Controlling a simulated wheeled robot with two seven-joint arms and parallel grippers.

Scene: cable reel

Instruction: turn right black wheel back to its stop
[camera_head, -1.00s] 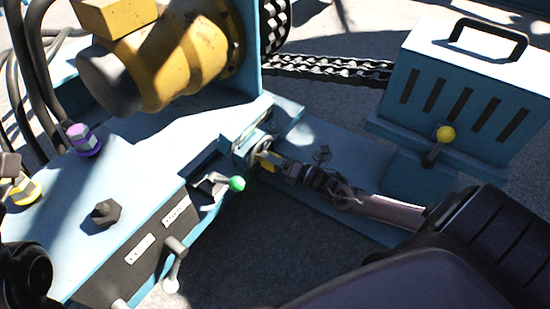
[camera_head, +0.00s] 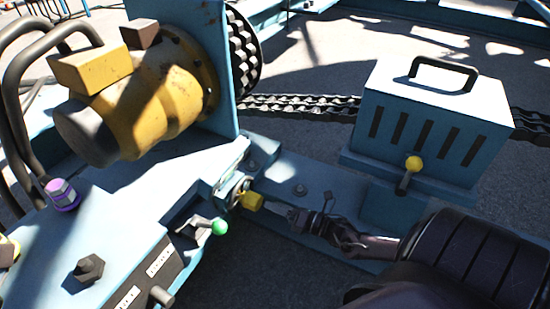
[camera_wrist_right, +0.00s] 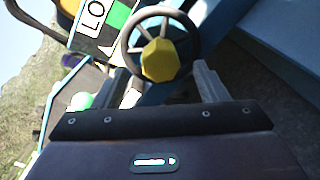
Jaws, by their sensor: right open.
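The right black wheel (camera_head: 237,190) is a small dark handwheel on the side of the blue housing. Its yellow hub knob (camera_head: 252,201) faces my right gripper. In the right wrist view the wheel's dark ring (camera_wrist_right: 128,45) and the faceted yellow knob (camera_wrist_right: 160,60) show ahead of the fingers. My right gripper (camera_head: 289,213) is open and empty, a short gap to the right of the knob. In the right wrist view its two fingers (camera_wrist_right: 163,82) stand apart, one on each side below the knob. My left gripper is out of view.
A green-knobbed lever (camera_head: 219,228) sits just below the wheel. A blue slotted box (camera_head: 440,115) with a yellow-knobbed lever (camera_head: 413,163) stands right of my gripper. A yellow motor (camera_head: 160,95) and a chain (camera_head: 300,105) lie behind. A purple fitting (camera_head: 62,194) is at left.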

